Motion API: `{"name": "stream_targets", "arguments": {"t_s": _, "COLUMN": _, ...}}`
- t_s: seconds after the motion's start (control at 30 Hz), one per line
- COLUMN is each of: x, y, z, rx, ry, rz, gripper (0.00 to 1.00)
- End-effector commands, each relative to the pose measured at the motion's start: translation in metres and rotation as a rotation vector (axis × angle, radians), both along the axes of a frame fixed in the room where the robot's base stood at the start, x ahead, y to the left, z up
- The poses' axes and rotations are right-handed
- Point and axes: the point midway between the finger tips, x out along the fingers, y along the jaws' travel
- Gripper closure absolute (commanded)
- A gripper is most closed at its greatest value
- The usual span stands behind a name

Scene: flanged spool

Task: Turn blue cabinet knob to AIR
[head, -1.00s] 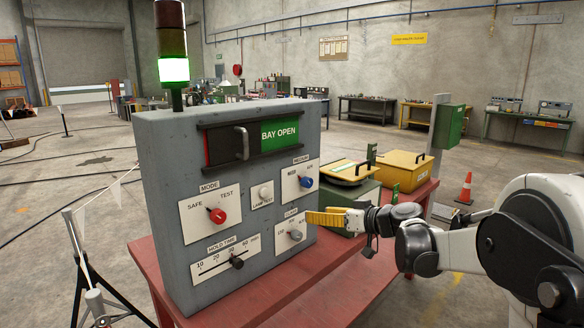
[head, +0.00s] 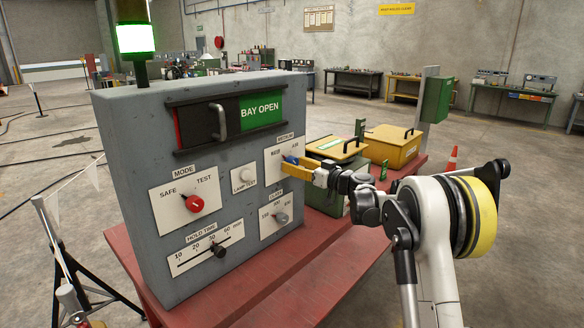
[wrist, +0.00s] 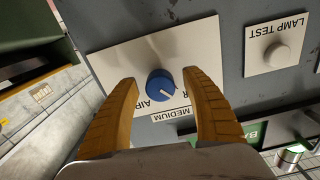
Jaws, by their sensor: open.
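The blue knob (head: 290,159) sits on the MEDIUM plate (head: 273,168) at the cabinet's upper right. It also shows in the wrist view (wrist: 160,82), where the picture is upside down. Its white pointer mark slants to the lower right there, away from the AIR label at the lower left. The other label is mostly hidden by a finger. My gripper (head: 292,168) is at the plate, with its yellow fingers partly covering the knob in the head view. In the wrist view my gripper (wrist: 160,78) is open, one finger on each side of the knob, with gaps showing.
The grey cabinet (head: 135,150) stands on a red table (head: 135,265). Nearby are the lamp test button (head: 243,175), red MODE knob (head: 195,204), grey CLAMP knob (head: 281,218) and HOLD TIME slider (head: 218,250). A yellow-lidded green box (head: 335,148) stands behind my gripper.

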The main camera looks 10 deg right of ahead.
Motion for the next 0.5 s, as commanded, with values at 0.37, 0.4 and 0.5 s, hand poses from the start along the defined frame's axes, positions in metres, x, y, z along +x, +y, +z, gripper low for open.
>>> {"name": "stream_targets", "arguments": {"t_s": 0.37, "x": 0.0090, "y": 0.0070, "z": 0.0005, "rx": 0.000, "ry": 0.000, "rz": 0.000, "gripper": 0.44}}
{"name": "stream_targets", "arguments": {"t_s": 0.4, "x": 0.0089, "y": 0.0069, "z": 0.0005, "rx": 0.000, "ry": 0.000, "rz": 0.000, "gripper": 0.44}}
{"name": "stream_targets", "arguments": {"t_s": 0.5, "x": 0.0089, "y": 0.0068, "z": 0.0004, "rx": 0.000, "ry": 0.000, "rz": 0.000, "gripper": 0.73}}
